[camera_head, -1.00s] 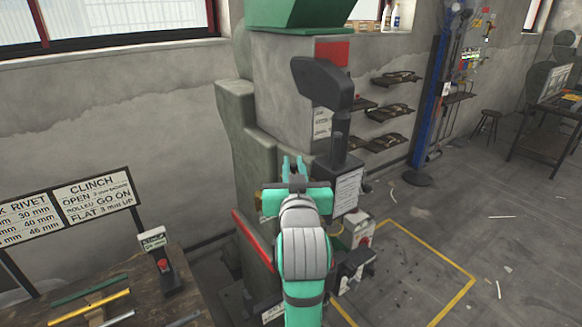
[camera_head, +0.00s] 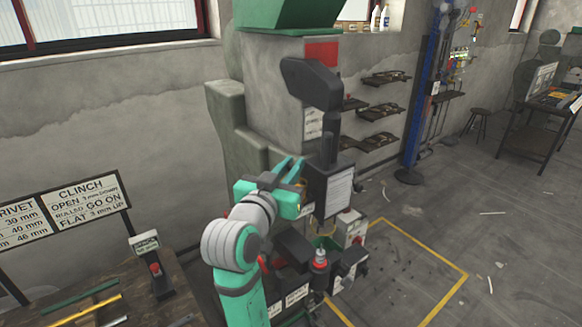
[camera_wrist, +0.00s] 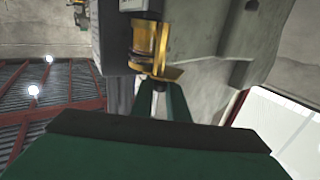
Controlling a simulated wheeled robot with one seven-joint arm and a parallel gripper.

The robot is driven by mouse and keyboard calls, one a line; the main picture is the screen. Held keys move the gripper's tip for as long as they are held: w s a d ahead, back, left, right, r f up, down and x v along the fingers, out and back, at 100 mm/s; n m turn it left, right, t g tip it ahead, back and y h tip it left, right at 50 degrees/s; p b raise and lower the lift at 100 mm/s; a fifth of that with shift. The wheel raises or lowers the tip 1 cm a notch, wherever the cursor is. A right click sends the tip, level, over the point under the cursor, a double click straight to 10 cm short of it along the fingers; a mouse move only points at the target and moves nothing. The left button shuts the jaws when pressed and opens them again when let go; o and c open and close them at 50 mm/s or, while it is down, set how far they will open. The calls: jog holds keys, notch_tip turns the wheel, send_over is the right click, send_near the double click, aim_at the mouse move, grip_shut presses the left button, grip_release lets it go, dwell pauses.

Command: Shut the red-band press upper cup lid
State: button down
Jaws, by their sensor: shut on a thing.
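The red-band press (camera_head: 268,80) is a tall grey machine with a red patch (camera_head: 322,53) high on its front. In the wrist view, a brass-coloured cup (camera_wrist: 146,38) sits on the dark press side, and a flat brass lid (camera_wrist: 172,73) sticks out from it at an angle. My gripper (camera_head: 292,170) reaches up beside the press's dark front. In the wrist view, my gripper's fingertips (camera_wrist: 160,88) are at the lid's edge, shut on it. In the head view the fingers largely hide the cup and lid.
A dark press head (camera_head: 312,82) overhangs to the right of my gripper. A white placard (camera_head: 339,191) hangs below it. A bench (camera_head: 75,290) with coloured rods and a red-button box stands at left. Yellow-outlined floor (camera_head: 400,275) at right is mostly clear.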

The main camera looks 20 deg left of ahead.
jog(key=c, duration=1.7)
grip_release()
jog(key=shift+c, duration=0.2)
jog(key=shift+d, duration=0.1)
jog(key=shift+y, duration=0.3)
